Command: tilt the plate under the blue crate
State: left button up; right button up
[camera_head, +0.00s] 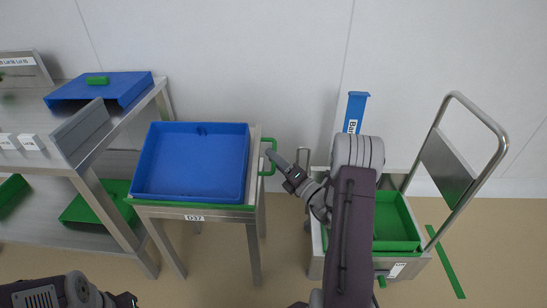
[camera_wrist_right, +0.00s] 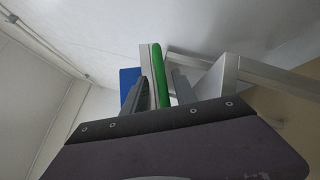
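The blue crate (camera_head: 192,162) sits on a stand at the middle left of the head view. The plate (camera_head: 240,207) under it shows as a thin green edge along the front. A green handle (camera_head: 273,157) sticks out at the stand's right side. My right gripper (camera_head: 277,159) is at this handle. In the right wrist view the green handle (camera_wrist_right: 157,75) shows between the two fingers (camera_wrist_right: 158,92), which stand apart with gaps beside it. My left gripper (camera_head: 124,300) only partly shows at the bottom edge; its opening cannot be made out.
A steel rack (camera_head: 100,185) with another blue crate (camera_head: 120,87) and green trays stands at the left. A cart (camera_head: 410,262) with a green crate (camera_head: 398,235) and a tall bent rail (camera_head: 490,125) is at the right, partly behind my right arm. A wall is behind.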

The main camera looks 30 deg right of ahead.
jog(key=p+v, duration=0.2)
jog(key=v, duration=0.6)
jog(key=shift+s+p, duration=0.2)
jog(key=shift+p, duration=0.2)
jog(key=shift+d, duration=0.15)
